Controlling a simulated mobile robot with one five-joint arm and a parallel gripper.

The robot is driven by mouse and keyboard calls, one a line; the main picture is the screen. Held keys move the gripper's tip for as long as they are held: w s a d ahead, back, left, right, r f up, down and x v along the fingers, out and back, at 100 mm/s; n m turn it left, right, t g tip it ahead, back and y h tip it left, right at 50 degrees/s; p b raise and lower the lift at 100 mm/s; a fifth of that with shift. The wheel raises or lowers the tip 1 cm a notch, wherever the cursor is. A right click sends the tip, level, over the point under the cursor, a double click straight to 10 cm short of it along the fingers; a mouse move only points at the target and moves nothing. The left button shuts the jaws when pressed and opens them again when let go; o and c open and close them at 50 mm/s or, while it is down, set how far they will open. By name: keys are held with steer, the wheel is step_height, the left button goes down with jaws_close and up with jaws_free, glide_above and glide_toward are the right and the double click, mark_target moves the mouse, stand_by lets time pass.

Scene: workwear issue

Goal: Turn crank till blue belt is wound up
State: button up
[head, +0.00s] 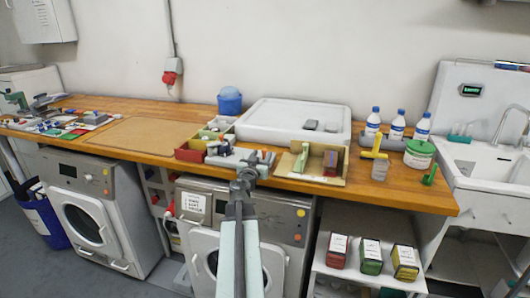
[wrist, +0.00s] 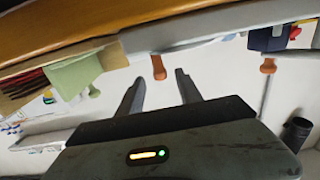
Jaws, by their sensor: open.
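My gripper (head: 246,176) is at the front edge of the worktop in the head view, in front of a pale grey device (head: 228,158). In the wrist view my gripper (wrist: 160,74) has its fingers apart with nothing held. An orange knob (wrist: 158,67) hangs beside the grey body's edge, in line with the gap between the fingertips; I cannot tell whether they touch it. A second orange knob (wrist: 268,66) is to the right. A dark blue piece (wrist: 267,39) sits above that one; I cannot tell whether it is the belt. My gripper hides part of the device in the head view.
A compartment box (head: 190,152) stands left of the device and a cardboard tray (head: 310,181) right of it. The brown board (head: 130,135) is bare. Washing machines (head: 85,215) are below.

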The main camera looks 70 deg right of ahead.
mark_target(265, 152)
steer(key=d, duration=0.4)
steer(key=shift+w+d, duration=0.15)
steer(key=shift+w, duration=0.05)
jaws_close()
steer(key=shift+s+n+t, duration=0.1)
steer(key=shift+n+t, duration=0.2)
steer(key=shift+t, duration=0.2)
steer(key=shift+d+t, duration=0.15)
steer(key=shift+t, duration=0.15)
steer(key=n+t, duration=0.1)
steer(key=t, duration=0.1)
steer(key=d+n+t+y, duration=0.1)
steer(key=n+t, duration=0.1)
steer(key=shift+s+d, duration=0.1)
steer(key=shift+s, duration=0.05)
steer(key=shift+w+d+n+t+y, duration=0.1)
steer(key=shift+d+n+t+y, duration=0.1)
steer(key=shift+n+t+y, duration=0.55)
steer(key=shift+w+d+n+t+y, duration=0.15)
steer(key=shift+n+t+y, duration=0.3)
steer(key=shift+t, duration=0.45)
steer(key=shift+s+d+n+t+y, duration=0.1)
steer(key=shift+d+n+t+y, duration=0.15)
steer(key=shift+n+t+y, duration=0.4)
steer(key=shift+w+t, duration=0.1)
steer(key=shift+t, duration=0.2)
